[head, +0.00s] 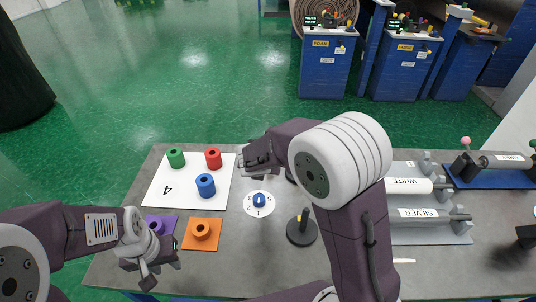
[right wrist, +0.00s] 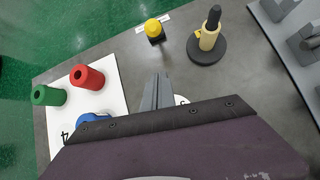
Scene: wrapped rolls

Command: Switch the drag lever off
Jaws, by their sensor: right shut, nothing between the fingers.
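A black lever on a round black base (head: 302,230) stands near the table's middle front, its stick slightly tilted. Another lever, with a black grip and pale yellow shaft on a round black base (right wrist: 207,45), stands near the far edge in the right wrist view. My arm mostly hides that one in the head view. I see no label saying which is the drag lever. My right gripper (head: 246,163) is shut and empty, left of the far lever and apart from it; its fingers also show in the wrist view (right wrist: 157,92). My left gripper (head: 160,270) hangs near the front-left edge, its opening unclear.
A white card (head: 160,190) bears green, red and blue rolls. A blue knob (head: 259,200) sits on a white dial. An orange mat (head: 189,240) bears an orange roll. Labelled rollers (head: 410,186) stand at the right.

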